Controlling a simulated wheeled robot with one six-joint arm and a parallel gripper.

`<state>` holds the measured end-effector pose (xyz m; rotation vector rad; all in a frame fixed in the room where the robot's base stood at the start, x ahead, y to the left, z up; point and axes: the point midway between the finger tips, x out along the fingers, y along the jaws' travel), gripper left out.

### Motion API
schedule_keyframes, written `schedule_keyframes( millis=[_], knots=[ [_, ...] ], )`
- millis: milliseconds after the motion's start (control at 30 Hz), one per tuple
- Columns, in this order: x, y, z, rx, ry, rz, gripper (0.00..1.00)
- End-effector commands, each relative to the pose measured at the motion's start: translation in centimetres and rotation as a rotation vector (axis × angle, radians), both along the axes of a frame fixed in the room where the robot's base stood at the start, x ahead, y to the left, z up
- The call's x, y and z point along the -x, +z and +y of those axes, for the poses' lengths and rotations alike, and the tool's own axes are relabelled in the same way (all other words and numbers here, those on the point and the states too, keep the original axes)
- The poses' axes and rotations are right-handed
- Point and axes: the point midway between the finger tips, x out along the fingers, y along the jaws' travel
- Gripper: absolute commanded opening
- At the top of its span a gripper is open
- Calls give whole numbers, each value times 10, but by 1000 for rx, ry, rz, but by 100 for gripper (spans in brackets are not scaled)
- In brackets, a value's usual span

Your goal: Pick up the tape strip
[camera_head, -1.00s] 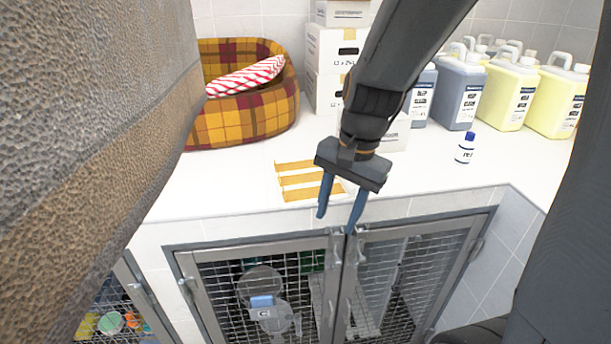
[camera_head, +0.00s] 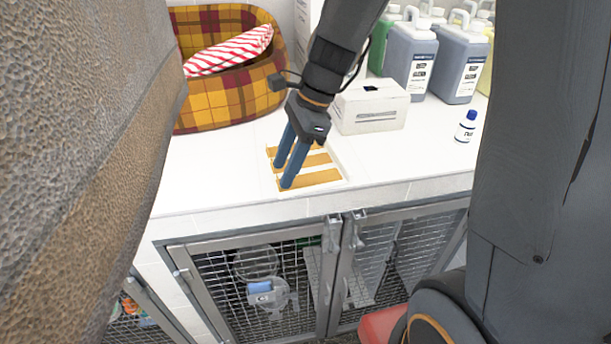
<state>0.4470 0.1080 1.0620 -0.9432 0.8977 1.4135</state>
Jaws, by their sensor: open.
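Several orange-tan tape strips (camera_head: 318,178) lie side by side on a white backing sheet on the white counter, near its front edge. My gripper (camera_head: 282,176) is open and empty, pointing down over the left part of the strips. Its two blue fingers hide part of them. I cannot tell whether the fingertips touch a strip or hover just above it.
A plaid pet bed (camera_head: 228,95) with a red-and-white striped cushion (camera_head: 230,52) stands behind left. A white box (camera_head: 370,108) is close right of my gripper. Jugs (camera_head: 410,62) and a small blue-capped bottle (camera_head: 466,127) stand right. Mesh cage doors (camera_head: 262,290) are below the counter.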

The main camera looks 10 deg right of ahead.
Motion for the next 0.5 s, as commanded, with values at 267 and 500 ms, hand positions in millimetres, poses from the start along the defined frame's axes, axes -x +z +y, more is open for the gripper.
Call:
schedule_keyframes(
  millis=[267,500],
  knots=[
    [1,-18,9,1,4,-1,44],
    [1,-18,9,1,4,-1,32]
  ],
)
